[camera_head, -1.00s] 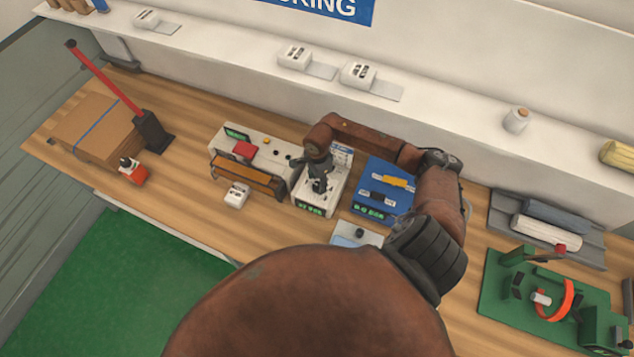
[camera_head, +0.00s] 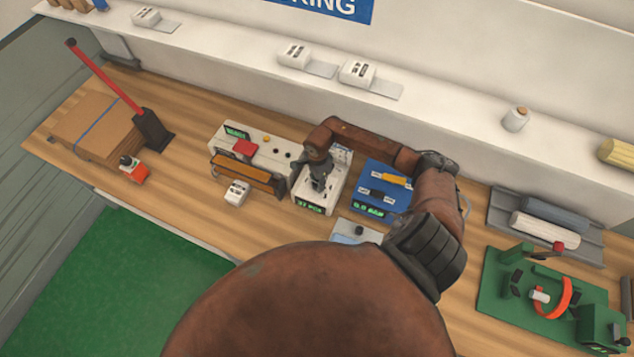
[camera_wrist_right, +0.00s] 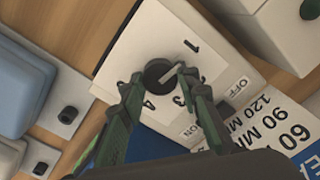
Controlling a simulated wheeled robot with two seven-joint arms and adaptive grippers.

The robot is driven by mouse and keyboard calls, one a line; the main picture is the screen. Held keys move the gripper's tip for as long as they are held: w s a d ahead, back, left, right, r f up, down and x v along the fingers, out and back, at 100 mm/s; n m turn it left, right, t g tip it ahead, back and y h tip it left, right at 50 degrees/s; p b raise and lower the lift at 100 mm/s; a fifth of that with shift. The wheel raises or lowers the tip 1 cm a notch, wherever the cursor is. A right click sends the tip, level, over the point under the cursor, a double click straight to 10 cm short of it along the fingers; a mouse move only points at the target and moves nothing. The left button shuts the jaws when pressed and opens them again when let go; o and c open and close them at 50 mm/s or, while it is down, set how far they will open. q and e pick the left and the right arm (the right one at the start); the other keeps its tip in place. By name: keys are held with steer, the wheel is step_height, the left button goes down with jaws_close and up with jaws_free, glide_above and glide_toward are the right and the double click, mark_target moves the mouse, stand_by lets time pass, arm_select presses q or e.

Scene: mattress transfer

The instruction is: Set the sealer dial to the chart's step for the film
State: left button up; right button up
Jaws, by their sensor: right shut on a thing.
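My right gripper (camera_head: 319,178) reaches down over a white box with a green display, the sealer unit (camera_head: 309,205), in the middle of the bench. In the right wrist view my right gripper (camera_wrist_right: 165,88) is shut on a round dark dial (camera_wrist_right: 160,72) with a pale pointer line. Printed numbers 1, 3 and 4 show around the dial; the pointer lies between 1 and 3, nearer the 3 side. OFF and ON marks and a chart (camera_wrist_right: 285,130) reading 60, 90 and 120 stand beside it. My left gripper is not in view.
A blue box (camera_head: 382,190) with a yellow part stands right of the sealer unit. A white machine with a brown bar (camera_head: 247,176) stands left. Cardboard (camera_head: 95,130) lies far left; a green fixture (camera_head: 500,300) is at right.

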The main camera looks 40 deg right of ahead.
steer(key=shift+c, duration=1.1)
steer(key=shift+m+b, duration=0.4)
steer(key=m+b, duration=0.2)
steer(key=m, duration=0.1)
steer(key=shift+f, duration=0.1)
steer(key=m+b, duration=0.1)
steer(key=m, duration=0.2)
steer(key=shift+b, duration=0.35)
steer(key=shift+m+b, duration=0.55)
steer(key=shift+m, duration=0.95)
